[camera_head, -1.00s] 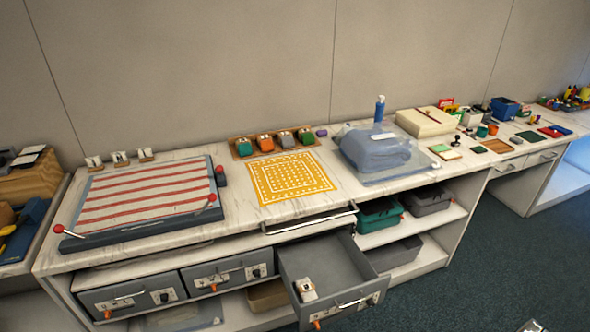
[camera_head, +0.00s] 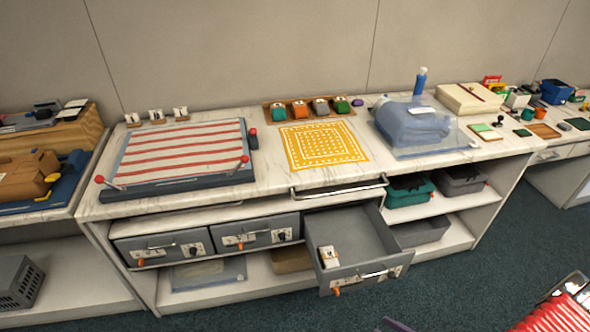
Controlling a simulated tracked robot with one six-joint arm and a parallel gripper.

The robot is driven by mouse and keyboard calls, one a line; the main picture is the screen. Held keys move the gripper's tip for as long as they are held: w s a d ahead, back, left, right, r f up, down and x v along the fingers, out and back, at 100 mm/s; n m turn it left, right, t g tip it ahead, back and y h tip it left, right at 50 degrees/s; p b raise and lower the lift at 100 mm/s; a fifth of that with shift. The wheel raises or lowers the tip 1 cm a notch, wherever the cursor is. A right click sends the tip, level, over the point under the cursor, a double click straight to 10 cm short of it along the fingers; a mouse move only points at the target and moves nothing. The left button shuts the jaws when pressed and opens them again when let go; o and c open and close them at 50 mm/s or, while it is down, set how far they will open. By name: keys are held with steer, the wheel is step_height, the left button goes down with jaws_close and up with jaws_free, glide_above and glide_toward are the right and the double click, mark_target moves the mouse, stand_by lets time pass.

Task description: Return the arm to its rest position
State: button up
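My gripper and arm are not clearly in view, so I cannot see the arm's pose or whether the gripper holds anything. The long marble-topped counter (camera_head: 270,184) stands ahead along the wall. One grey drawer (camera_head: 362,230) is pulled open, with a small white-topped block (camera_head: 328,257) inside near its front left. Two grey drawers beside it, left (camera_head: 160,247) and middle (camera_head: 240,233), are shut.
A red-striped board (camera_head: 180,155), yellow patterned mat (camera_head: 323,145) and blue covered bundle (camera_head: 412,125) lie on the counter. A red ribbed thing (camera_head: 560,315) cuts into the lower right corner. Dark carpet (camera_head: 470,285) is open in front.

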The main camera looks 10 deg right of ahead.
steer(key=a+r+n+g+h, duration=0.3)
steer(key=r+n+g, duration=0.4)
steer(key=r+n, duration=0.6)
steer(key=a+r+n+g+h, duration=0.3)
steer(key=r+n+g, duration=0.5)
steer(key=r, duration=0.9)
steer(key=a+r+n+t+h, duration=0.2)
steer(key=a+r+n+t, duration=0.2)
steer(key=a+r, duration=0.3)
steer(key=a+r+n+t+h, duration=0.1)
steer(key=a+r+n+t, duration=0.3)
steer(key=r, duration=0.8)
steer(key=a+n, duration=0.2)
steer(key=a, duration=0.1)
steer(key=shift+w+r+h, duration=0.2)
steer(key=shift+r+h, duration=0.15)
steer(key=shift+h, duration=0.05)
